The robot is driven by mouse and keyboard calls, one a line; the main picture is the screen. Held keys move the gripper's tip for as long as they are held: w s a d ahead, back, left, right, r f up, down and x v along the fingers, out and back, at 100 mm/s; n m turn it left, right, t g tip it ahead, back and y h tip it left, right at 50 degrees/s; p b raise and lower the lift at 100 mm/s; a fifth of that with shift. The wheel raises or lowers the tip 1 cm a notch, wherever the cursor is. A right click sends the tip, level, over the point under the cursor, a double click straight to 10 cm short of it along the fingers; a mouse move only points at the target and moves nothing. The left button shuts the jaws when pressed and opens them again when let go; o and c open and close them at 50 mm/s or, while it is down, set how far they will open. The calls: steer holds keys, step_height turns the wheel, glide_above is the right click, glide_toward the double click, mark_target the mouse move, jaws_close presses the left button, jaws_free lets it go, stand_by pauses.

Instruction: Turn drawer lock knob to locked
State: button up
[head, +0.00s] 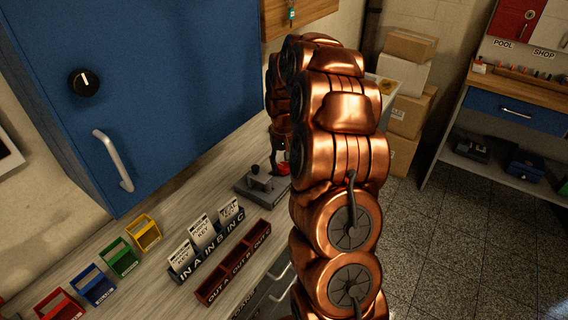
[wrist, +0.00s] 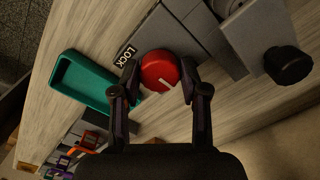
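In the wrist view a round red knob (wrist: 158,70) with a short white mark faces me beside grey metal parts. The mark is on the knob's lower right side as pictured. A black label (wrist: 124,56) reading LOCK lies to its upper left. My gripper (wrist: 160,76) has one finger on each side of the knob, spread apart; firm contact is not clear. In the head view a bit of the red knob (head: 284,169) shows at the grey device on the counter. My copper arm hides most of the gripper there.
A teal tray (wrist: 82,84) lies left of the knob, and a black round knob (wrist: 288,64) is at right. In the head view, labelled key slots (head: 205,246), a red sorting tray (head: 234,262), small coloured bins (head: 93,286) and a blue cabinet (head: 150,90) surround the workspace.

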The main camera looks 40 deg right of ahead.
steer(key=c, duration=0.6)
steer(key=shift+f+m+b, duration=0.1)
steer(key=shift+m+b, duration=0.2)
steer(key=shift+b, duration=0.1)
steer(key=shift+f+m+b, duration=0.1)
steer(key=shift+m+b, duration=0.8)
steer(key=shift+b, duration=0.1)
steer(key=m+b, duration=0.2)
steer(key=m, duration=0.1)
steer(key=shift+w+m+b, duration=0.1)
steer(key=shift+m+b, duration=0.25)
steer(key=shift+m, duration=0.05)
steer(key=m+b, duration=0.1)
steer(key=m, duration=0.2)
steer(key=shift+r+m+b, duration=0.15)
steer(key=shift+m+b, duration=0.2)
steer(key=shift+m, duration=0.75)
steer(key=shift+r+m+b, duration=0.1)
steer(key=shift+m+b, duration=0.2)
steer(key=shift+m, duration=1.1)
